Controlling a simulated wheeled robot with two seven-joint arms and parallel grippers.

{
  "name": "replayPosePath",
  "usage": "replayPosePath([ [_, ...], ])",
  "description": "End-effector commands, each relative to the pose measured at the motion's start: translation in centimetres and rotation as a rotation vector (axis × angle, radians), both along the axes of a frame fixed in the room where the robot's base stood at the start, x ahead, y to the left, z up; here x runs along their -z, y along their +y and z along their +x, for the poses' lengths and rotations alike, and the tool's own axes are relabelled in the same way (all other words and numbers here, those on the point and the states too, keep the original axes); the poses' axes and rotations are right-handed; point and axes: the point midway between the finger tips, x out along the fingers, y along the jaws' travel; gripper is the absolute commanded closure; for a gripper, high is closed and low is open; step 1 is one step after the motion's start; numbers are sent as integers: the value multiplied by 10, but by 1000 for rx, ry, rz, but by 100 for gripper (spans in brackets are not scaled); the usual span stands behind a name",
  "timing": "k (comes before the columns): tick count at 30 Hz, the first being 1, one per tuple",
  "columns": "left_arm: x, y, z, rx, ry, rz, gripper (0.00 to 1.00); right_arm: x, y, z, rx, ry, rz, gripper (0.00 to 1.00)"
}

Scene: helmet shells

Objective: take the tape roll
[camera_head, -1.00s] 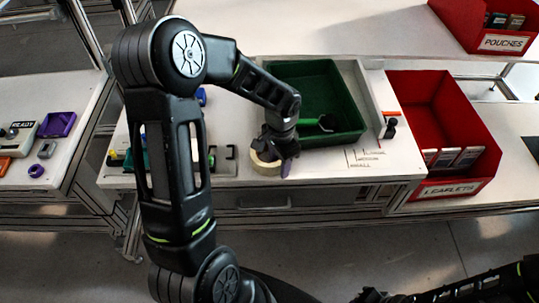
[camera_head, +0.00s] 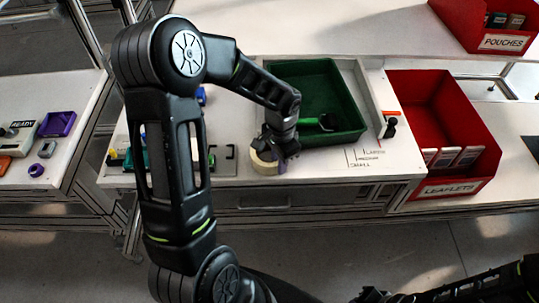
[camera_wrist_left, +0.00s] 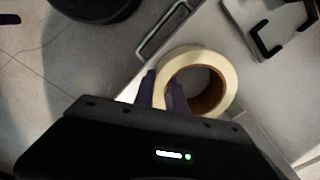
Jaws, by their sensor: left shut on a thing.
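The tape roll (camera_head: 262,163) is a cream ring near the front edge of the white worktable, partly hidden by my left gripper (camera_head: 284,163). In the left wrist view the tape roll (camera_wrist_left: 225,65) shows its brown core. My left gripper (camera_wrist_left: 164,92) is shut on one side of its ring wall, one finger outside and one inside the hole. Whether the roll still touches the table is unclear. Dark links of my right arm show at the lower right of the head view; its jaws cannot be made out.
A green bin (camera_head: 318,95) with a green-handled tool inside stands just behind the roll. A red leaflets bin (camera_head: 480,125) is to the right. A dark bracket (camera_head: 222,160) and small parts lie to the left. A red pouches bin (camera_head: 470,25) is at the back.

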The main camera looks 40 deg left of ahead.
Motion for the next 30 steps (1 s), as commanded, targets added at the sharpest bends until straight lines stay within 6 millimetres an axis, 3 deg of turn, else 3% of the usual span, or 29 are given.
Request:
replayPosePath([
  [17, -3, 0, 1, 0, -2, 0, 100, 0, 0, 0, 0, 0, 0, 100],
  [23, -24, 0, 2, 0, -6, 2, 100, 3, 0, 0, -1, -1, 1, 100],
  [30, -71, 0, 2, 0, -6, 2, 100, 9, 1, 1, -1, -3, 3, 100],
])
